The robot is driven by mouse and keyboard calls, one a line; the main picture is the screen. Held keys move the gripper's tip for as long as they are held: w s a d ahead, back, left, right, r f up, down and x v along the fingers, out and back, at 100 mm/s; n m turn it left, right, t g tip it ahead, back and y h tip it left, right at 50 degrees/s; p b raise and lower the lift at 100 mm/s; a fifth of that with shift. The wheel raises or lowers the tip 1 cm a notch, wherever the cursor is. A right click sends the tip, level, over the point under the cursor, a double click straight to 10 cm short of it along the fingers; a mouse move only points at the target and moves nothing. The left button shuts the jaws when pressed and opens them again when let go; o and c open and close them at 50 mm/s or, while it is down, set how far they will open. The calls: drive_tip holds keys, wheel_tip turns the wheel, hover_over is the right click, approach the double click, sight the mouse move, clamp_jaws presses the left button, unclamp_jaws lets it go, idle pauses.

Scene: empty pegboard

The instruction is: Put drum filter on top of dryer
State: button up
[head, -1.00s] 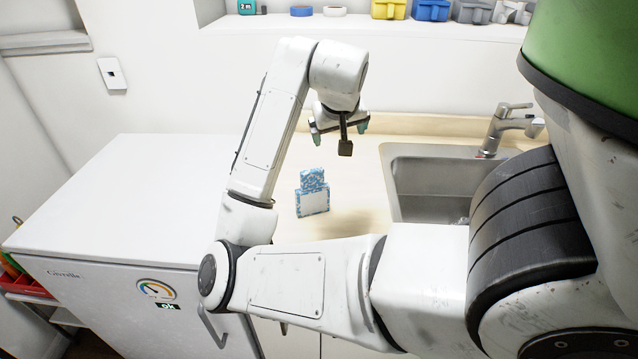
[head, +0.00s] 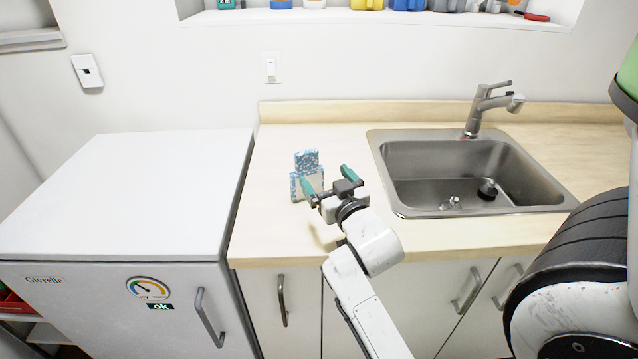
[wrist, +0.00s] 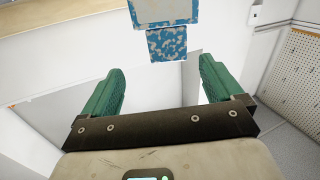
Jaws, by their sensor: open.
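The drum filter (head: 306,161) is a blue-speckled piece with a pale panel and a narrower blue block on top. It stands upright on the wooden counter, left of the sink. My gripper (head: 328,181) is open and empty, low over the counter just right and in front of it, with its left teal finger overlapping the filter's lower part. In the wrist view the filter (wrist: 167,44) appears inverted beyond the two open fingers (wrist: 158,82), not between them. The dryer (head: 125,190) is the white appliance at left, with a gauge and "ok" label; its flat top is bare.
The counter (head: 270,220) is clear around the filter. A steel sink (head: 440,165) with a faucet (head: 488,105) lies to the right. A wall niche (head: 380,14) above holds several small items. A perforated panel (wrist: 295,75) shows in the wrist view.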

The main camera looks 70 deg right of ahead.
sight(308, 154)
drive_tip(key=shift+t, duration=0.3)
drive_tip(key=x, duration=0.3)
drive_tip(key=f+p+x, duration=0.1)
drive_tip(key=x, duration=0.2)
drive_tip(key=p+x, duration=0.1)
drive_tip(key=x, duration=0.2)
drive_tip(key=shift+w+a+f, duration=0.1)
drive_tip(key=shift+w+f, duration=0.1)
drive_tip(key=shift+w, duration=0.4)
drive_tip(key=c, duration=1.2)
drive_tip(key=shift+o, duration=0.2)
drive_tip(key=shift+r, duration=0.4)
wheel_tip(308, 154, up, 3)
drive_tip(key=shift+f, duration=0.2)
drive_tip(key=s+a+r, duration=0.5)
drive_tip(key=s+r, duration=0.4)
drive_tip(key=s, duration=0.4)
drive_tip(key=shift+r+b, duration=0.3)
drive_tip(key=shift+b, duration=0.05)
